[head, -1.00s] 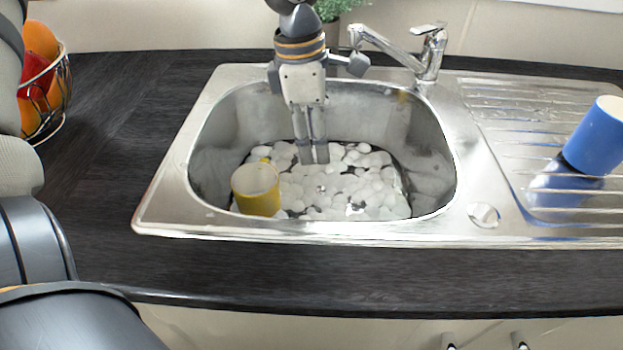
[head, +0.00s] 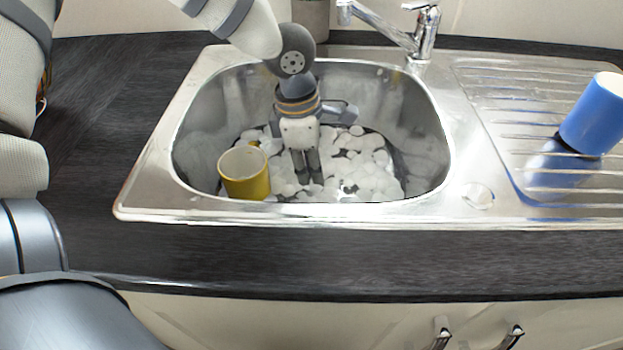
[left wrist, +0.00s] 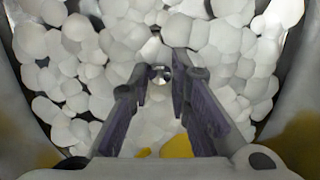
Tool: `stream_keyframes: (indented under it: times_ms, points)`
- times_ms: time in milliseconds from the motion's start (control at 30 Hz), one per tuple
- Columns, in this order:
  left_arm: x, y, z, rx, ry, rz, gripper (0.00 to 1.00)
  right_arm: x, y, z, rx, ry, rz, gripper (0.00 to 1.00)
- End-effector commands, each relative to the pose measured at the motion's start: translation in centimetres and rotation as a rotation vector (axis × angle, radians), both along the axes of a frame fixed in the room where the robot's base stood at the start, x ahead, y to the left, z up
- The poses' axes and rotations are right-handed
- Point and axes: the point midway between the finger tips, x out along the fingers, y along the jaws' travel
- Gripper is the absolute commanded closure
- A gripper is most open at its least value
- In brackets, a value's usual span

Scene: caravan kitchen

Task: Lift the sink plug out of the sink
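My left gripper (head: 308,181) reaches down into the sink (head: 420,208), its fingertips low among the white suds. In the left wrist view the two fingers (left wrist: 161,80) stand apart. A small shiny metal knob, which looks like the top of the sink plug (left wrist: 160,73), shows between their tips with a gap around it. White suds cover the rest of the plug. In the head view the plug is hidden by the gripper and suds. My right gripper is not in view.
A yellow cup (head: 246,182) stands in the sink just left of the gripper. The tap (head: 400,35) is behind the sink. A blue cup (head: 594,118) is on the drainer (head: 490,110) at right. The dark counter (head: 300,255) in front is clear.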

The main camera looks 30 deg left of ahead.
Motion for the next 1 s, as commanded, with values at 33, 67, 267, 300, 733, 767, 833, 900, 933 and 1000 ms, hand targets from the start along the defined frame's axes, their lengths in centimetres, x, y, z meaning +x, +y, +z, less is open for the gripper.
stream_keyframes:
  times_ms: [33,67,267,300,733,767,833,900,933,1000]
  points:
    - [0.0,0.0,0.0,-0.001,0.001,0.0,1.0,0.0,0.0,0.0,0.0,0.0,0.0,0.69]
    - [0.0,0.0,0.0,-0.001,0.001,0.0,1.0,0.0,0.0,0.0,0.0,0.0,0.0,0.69]
    - [0.0,0.0,0.0,-0.001,0.001,0.0,1.0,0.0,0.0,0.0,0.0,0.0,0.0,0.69]
    - [0.0,0.0,0.1,-0.001,0.001,0.0,1.0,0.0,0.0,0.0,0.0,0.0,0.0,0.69]
    - [0.1,0.0,9.2,-0.001,-0.005,0.002,1.0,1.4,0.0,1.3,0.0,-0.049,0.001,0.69]
    - [0.1,0.0,9.8,-0.001,-0.007,0.003,1.0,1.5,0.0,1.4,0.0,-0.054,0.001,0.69]
    - [0.0,0.0,11.4,-0.001,-0.026,0.002,1.0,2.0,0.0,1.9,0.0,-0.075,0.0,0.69]
    - [-0.1,0.0,13.3,0.0,-0.056,0.002,1.0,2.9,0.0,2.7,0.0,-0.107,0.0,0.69]
    - [-0.1,0.0,14.0,0.0,-0.069,0.001,1.0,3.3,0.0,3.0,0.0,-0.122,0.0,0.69]
    - [-0.2,0.0,15.1,0.0,-0.09,0.001,1.0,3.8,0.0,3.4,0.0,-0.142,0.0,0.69]
